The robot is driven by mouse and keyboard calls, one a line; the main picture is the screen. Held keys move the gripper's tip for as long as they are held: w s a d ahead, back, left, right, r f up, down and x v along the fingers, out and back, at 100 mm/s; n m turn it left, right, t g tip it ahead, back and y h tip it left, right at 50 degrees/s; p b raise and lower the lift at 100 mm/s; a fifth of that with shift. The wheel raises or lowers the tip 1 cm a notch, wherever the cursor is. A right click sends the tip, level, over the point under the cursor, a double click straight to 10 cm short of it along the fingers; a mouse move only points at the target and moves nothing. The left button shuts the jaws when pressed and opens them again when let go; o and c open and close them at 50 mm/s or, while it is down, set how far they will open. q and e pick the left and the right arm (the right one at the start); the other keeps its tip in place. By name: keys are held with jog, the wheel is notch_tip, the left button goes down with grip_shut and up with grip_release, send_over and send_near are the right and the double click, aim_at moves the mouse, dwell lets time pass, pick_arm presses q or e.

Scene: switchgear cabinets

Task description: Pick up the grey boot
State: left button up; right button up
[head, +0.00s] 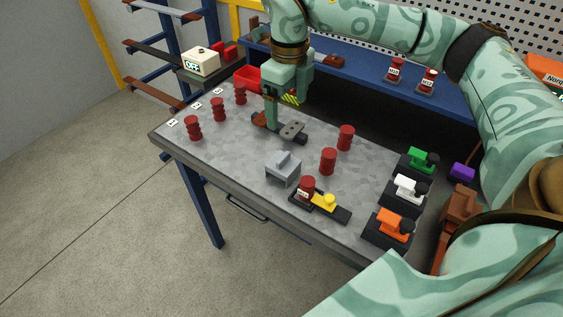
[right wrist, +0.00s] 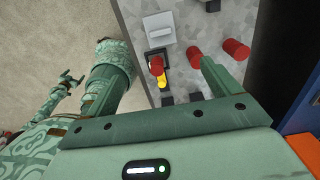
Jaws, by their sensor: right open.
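The grey boot (head: 283,168) is a light grey, box-like cover with a raised tab, standing on the bench top near its front edge. It also shows at the top of the right wrist view (right wrist: 158,28). My right gripper (head: 284,108) is open and empty, over the bench behind the boot and apart from it. Its two fingers spread wide in the right wrist view (right wrist: 156,65), with the boot beyond them. A small green claw-like part at the left of that view looks like my left gripper (right wrist: 67,82); its jaws are too small to judge.
A black base with a red insulator and yellow part (head: 328,201) lies right of the boot. Red insulators (head: 328,161) stand nearby. A grey plate with holes (head: 292,131) lies below my right gripper. Green, white and orange units (head: 394,224) line the right side.

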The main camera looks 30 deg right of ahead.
jog(key=b, duration=0.1)
send_over(283, 156)
jog(key=d, duration=0.1)
notch_tip(283, 156, down, 4)
jog(key=f, duration=0.1)
notch_tip(283, 156, down, 8)
jog(key=shift+r+b, duration=0.15)
jog(key=shift+b, duration=0.9)
jog(key=f, duration=0.2)
jog(key=f+b, duration=0.1)
jog(key=f, duration=0.1)
jog(key=a+f, duration=0.1)
jog(key=shift+f, duration=0.4)
jog(key=shift+r, duration=0.1)
jog(key=c, duration=1.1)
